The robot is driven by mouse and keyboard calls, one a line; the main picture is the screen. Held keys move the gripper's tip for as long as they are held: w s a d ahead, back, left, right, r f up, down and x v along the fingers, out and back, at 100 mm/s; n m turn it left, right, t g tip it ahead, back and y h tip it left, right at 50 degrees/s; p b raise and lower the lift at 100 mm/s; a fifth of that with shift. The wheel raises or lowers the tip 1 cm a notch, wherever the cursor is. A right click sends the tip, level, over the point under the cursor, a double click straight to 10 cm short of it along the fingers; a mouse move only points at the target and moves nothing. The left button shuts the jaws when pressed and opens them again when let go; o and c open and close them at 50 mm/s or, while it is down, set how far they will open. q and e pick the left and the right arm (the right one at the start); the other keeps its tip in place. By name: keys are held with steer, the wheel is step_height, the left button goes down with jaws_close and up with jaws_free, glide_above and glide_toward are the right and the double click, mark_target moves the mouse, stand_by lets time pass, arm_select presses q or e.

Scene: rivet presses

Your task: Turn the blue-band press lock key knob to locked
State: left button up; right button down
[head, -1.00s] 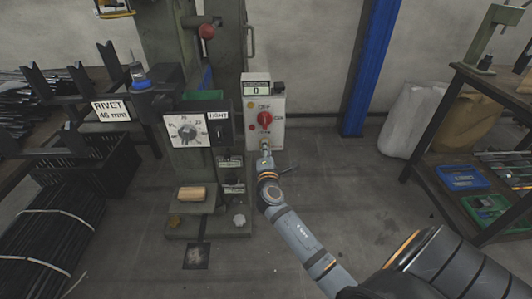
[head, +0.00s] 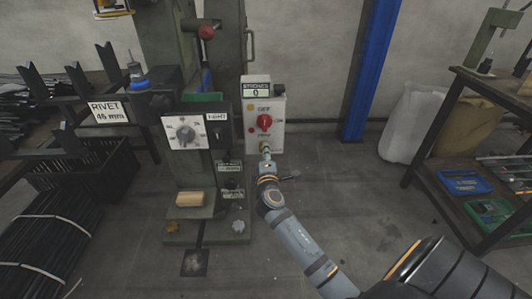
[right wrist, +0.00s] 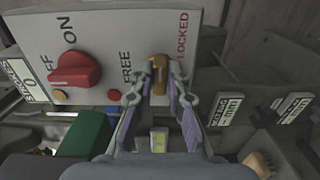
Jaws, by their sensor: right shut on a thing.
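The lock key knob (right wrist: 159,68) is a small brass-coloured knob on the pale control box, seen in the right wrist view between the labels FREE and LOCKED. My right gripper (right wrist: 158,90) is shut on it, with one finger on each side. In the head view my right gripper (head: 266,157) meets the lower front of the control box (head: 279,104), and the knob is mostly hidden there. Which label the knob points to is hard to tell. My left gripper is not in view.
A red ON/OFF switch (right wrist: 75,70) sits beside the knob on the same box, and a counter (head: 256,92) reading 0 is on top. The press dial panel (head: 186,132) stands to the left. A shelf with a blue tray (head: 464,181) is at right. Open floor lies between.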

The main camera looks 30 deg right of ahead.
steer(key=c, duration=1.3)
jaws_free()
steer(key=shift+s, duration=0.1)
steer(key=v, duration=1.2)
